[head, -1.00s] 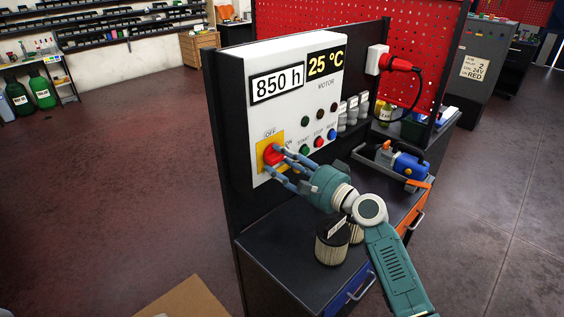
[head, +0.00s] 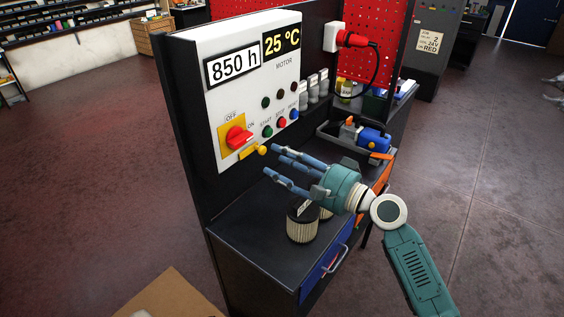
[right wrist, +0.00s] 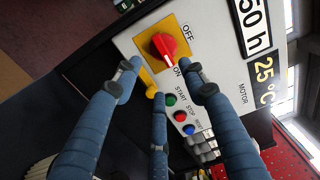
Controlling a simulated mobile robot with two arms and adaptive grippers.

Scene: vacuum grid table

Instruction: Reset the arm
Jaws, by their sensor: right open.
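My right gripper (head: 272,166) is open and empty in the head view, in front of the control panel (head: 222,100) and apart from it. In the right wrist view its blue fingers (right wrist: 160,100) are spread, with the panel beyond them. The red rotary switch (head: 238,137) sits on a yellow plate marked OFF and ON; it also shows in the right wrist view (right wrist: 164,46). A yellow piece (head: 258,150) sticks out just below the switch. My left gripper is in neither view.
The black workbench (head: 250,240) carries ribbed filters (head: 302,222) below my right gripper. A blue and orange tool (head: 372,136) lies in a tray at the right. A red plug (head: 352,39) is in the socket. A cardboard box (head: 170,295) is at the bottom.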

